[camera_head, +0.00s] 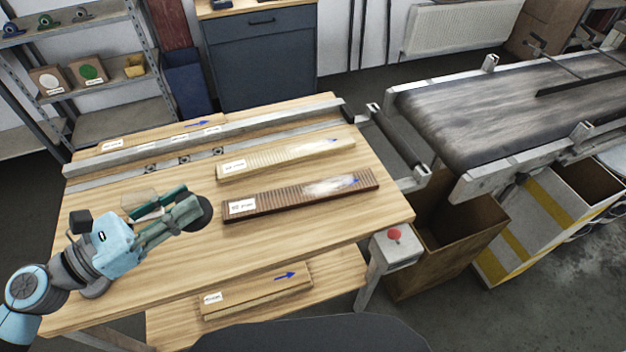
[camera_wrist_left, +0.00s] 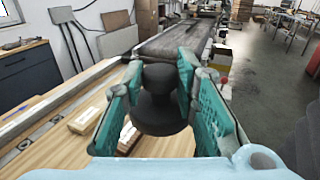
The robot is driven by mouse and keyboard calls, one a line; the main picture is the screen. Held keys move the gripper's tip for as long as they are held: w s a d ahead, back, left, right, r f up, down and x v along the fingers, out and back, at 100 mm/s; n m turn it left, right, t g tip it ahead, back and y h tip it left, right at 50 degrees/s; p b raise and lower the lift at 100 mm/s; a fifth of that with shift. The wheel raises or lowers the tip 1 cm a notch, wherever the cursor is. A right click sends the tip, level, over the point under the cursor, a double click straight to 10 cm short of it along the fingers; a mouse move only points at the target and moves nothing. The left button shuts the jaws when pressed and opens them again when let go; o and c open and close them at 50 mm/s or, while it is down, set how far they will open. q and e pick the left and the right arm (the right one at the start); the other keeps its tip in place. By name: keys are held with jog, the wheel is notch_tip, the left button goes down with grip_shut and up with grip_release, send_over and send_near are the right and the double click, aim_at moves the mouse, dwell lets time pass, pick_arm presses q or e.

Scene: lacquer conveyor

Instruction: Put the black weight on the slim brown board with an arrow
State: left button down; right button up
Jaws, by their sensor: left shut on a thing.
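The slim brown board (camera_head: 315,195) lies on the wooden table, with a white label at its left end and a blue arrow at its right end. A pale glossy patch shows near the arrow. My left gripper (camera_head: 187,209) is shut on the black weight (camera_head: 204,214), just left of the brown board's labelled end and seemingly above the table. In the left wrist view the round black weight (camera_wrist_left: 162,112) sits between the two green fingers. The brown board is mostly hidden behind it there. My right gripper is not in view.
A paler board (camera_head: 275,161) with an arrow lies behind the brown one, near a metal rail (camera_head: 255,120). Another board (camera_head: 257,291) lies on the lower shelf. A clear block (camera_head: 138,200) is beside my left gripper. The conveyor (camera_head: 480,115) stands at right.

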pick_arm(q)
jog(key=w+d+r, duration=0.2)
jog(key=w, duration=0.4)
jog(key=w+d+r, duration=0.2)
jog(key=w, duration=0.4)
notch_tip(320, 180, down, 20)
jog(key=b, duration=0.5)
jog(key=shift+s+a+f, duration=0.1)
jog(key=shift+f, duration=0.15)
jog(key=shift+f, duration=0.1)
jog(key=c, duration=1.7)
grip_release()
jog(key=shift+f+b, duration=0.1)
jog(key=shift+b, duration=0.2)
jog(key=o, duration=0.4)
